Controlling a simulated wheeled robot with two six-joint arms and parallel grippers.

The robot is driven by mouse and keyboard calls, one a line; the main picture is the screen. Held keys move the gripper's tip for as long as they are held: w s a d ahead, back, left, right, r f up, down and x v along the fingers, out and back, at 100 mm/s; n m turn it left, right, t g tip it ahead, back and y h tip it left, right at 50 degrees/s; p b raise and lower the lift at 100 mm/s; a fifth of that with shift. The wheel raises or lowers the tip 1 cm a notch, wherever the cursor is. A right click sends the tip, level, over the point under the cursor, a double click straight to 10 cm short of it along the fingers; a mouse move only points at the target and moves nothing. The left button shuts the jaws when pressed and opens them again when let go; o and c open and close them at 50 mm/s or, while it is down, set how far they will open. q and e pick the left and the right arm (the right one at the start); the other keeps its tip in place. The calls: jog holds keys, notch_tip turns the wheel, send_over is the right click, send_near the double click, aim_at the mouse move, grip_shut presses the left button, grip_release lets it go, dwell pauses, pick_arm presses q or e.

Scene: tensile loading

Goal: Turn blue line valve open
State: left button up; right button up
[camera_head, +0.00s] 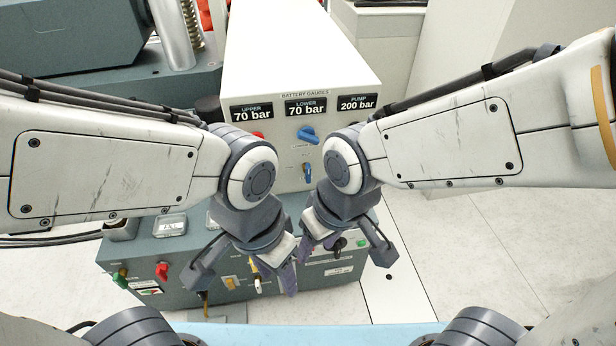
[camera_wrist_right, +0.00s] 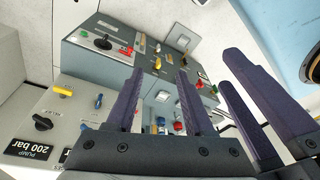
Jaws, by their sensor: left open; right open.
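A large blue valve handle (camera_head: 308,134) sits on the white gauge panel (camera_head: 262,82), below the LOWER 70 bar display. A smaller blue lever (camera_head: 307,172) is under it, between my two wrists. I cannot tell which is the blue line valve. The right wrist view also shows a blue handle (camera_wrist_right: 98,101) on the white panel. My left gripper (camera_head: 275,273) is open and empty, low in front of the grey-green box. My right gripper (camera_head: 318,247) is open and empty, just above and right of it. Both are below the blue handles, apart from them. Purple fingers fill the right wrist view's middle.
The grey-green box (camera_head: 200,292) has a green knob (camera_head: 120,278), a red knob (camera_head: 162,270) and other controls. In the right wrist view a black knob (camera_wrist_right: 42,122) and a yellow knob (camera_wrist_right: 62,91) sit by the PUMP display. My grippers are very close together.

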jog(key=w+a+f+m+t+y+b, duration=0.1)
jog(key=w+a+f+t+b, duration=0.15)
jog(key=w+f, duration=0.4)
jog(key=w+a+f+m+t+y+b, duration=0.1)
jog(key=w+a+f+t+b, duration=0.2)
jog(key=w, duration=0.7)
jog(key=m+t+b, duration=0.3)
jog(key=t+b, duration=0.8)
send_near(309, 174)
jog(key=x, duration=0.2)
jog(key=shift+h, duration=0.4)
jog(key=w, duration=0.3)
jog(key=w+a, duration=0.1)
jog(key=w, duration=0.2)
jog(key=w+a, duration=0.1)
jog(key=w, duration=0.2)
grip_shut()
